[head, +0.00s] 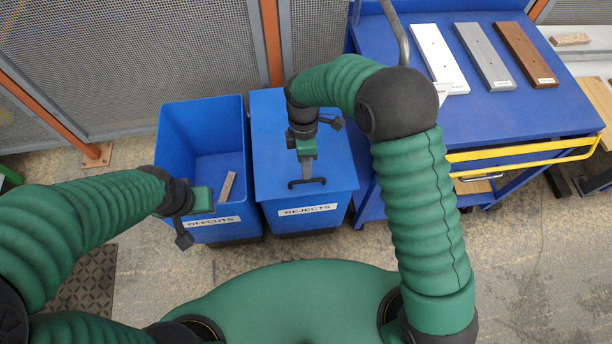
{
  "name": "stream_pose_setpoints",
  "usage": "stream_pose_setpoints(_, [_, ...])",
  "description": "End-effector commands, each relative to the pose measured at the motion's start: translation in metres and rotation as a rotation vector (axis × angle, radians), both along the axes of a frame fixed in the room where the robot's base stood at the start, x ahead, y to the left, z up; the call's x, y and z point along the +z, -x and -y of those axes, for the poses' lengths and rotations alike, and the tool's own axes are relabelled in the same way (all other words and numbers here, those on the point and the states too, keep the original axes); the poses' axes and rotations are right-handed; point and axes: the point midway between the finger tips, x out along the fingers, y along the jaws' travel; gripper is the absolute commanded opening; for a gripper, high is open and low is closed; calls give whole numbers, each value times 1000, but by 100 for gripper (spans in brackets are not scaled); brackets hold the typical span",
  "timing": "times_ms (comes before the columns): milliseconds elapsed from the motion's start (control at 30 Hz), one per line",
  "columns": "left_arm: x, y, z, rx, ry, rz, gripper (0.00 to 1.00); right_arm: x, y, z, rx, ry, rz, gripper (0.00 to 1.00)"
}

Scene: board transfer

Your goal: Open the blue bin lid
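The blue bin lid (278,140) lies closed on the right-hand bin, labelled like "REJECTS". Its black handle (307,183) stands near the front edge. My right gripper (306,174) is over the lid, pointing at the handle from behind. Its grey fingers appear as one narrow shape ending at or just short of the handle; I cannot tell whether they touch it or are apart.
The open bin, labelled like "OFFCUTS", holds a small wooden piece (227,187). A blue cart (560,95) at the right carries white, grey and brown boards and has a yellow rail (520,153). Mesh fencing (180,60) stands behind the bins. Floor in front right is clear.

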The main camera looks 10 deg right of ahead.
Motion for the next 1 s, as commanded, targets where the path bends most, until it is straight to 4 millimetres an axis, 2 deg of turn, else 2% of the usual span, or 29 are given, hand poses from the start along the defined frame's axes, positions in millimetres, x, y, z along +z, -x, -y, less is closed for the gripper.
stream_pose_setpoints(33, [-6, 0, 0, 0, 0, 0, 33, -15, 4, 0, 1, 1, -4, 33])
stream_pose_setpoints(200, [-11, 0, 0, 0, 0, 0, 33, -40, 8, 0, 0, 1, -2, 33])
stream_pose_setpoints(533, [-11, 0, 0, 0, 0, 0, 33, -46, 9, 0, -1, 0, 1, 33])
stream_pose_setpoints(567, [-11, 0, 0, 0, 0, 0, 33, -46, 9, 0, -1, 0, 1, 31])
stream_pose_setpoints(800, [-11, 0, 0, 0, 0, 0, 33, -46, 9, 0, -1, 0, 1, 0])
stream_pose_setpoints(1000, [-11, 0, 0, 0, 0, 0, 33, -46, 9, 0, -1, -1, 2, 0])
